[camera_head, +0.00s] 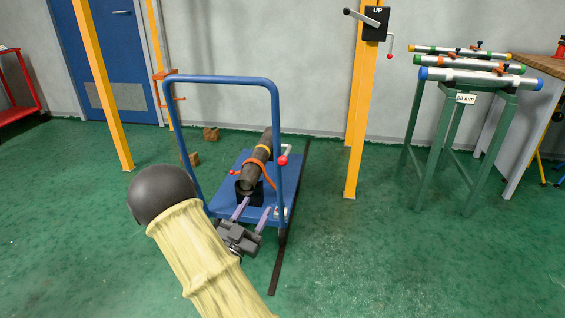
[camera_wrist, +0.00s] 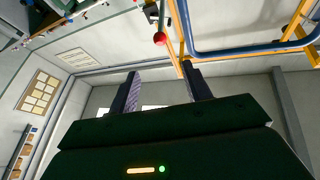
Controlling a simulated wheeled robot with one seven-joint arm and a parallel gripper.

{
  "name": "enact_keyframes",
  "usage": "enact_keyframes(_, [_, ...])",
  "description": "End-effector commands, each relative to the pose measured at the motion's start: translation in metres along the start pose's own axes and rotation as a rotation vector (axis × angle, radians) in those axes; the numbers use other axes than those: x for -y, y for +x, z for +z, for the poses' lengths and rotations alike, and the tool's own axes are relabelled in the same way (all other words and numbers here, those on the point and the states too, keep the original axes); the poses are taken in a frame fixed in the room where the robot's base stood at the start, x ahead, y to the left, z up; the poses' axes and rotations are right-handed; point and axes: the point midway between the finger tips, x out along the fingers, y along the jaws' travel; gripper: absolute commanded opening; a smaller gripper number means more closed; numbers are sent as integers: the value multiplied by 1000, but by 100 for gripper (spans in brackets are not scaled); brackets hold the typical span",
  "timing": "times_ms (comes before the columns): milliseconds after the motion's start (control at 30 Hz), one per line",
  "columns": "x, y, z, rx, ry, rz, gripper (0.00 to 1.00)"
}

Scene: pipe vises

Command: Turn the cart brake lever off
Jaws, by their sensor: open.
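The blue cart (camera_head: 225,184) stands in the middle of the head view, its tall tube handle (camera_head: 215,79) toward me. A bent light lever with a red knob (camera_head: 283,160) rises by its right side; another small red knob (camera_head: 233,172) is at the left of the pipe. A small pale fitting with red (camera_head: 281,212) is at the near right corner. I cannot tell which is the brake lever. My gripper (camera_head: 258,203) is open and empty at the cart's near edge. In the wrist view, a red ball (camera_wrist: 160,38) shows beyond the open fingers (camera_wrist: 161,68).
A dark pipe (camera_head: 258,153) with an orange strap lies on the cart. A yellow post (camera_head: 362,120) carries a black box marked UP (camera_head: 376,23). Right stands a green rack (camera_head: 450,115) with several pipes. Green floor between post and cart is open.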

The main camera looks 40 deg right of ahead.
Motion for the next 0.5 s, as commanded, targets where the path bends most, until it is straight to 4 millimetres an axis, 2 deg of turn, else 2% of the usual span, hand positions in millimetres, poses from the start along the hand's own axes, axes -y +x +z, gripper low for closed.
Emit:
enact_keyframes(167, [-1, 14, 1, 0, 3, 4, 49])
enact_keyframes(500, [-1, 72, 2, -1, 4, 4, 49])
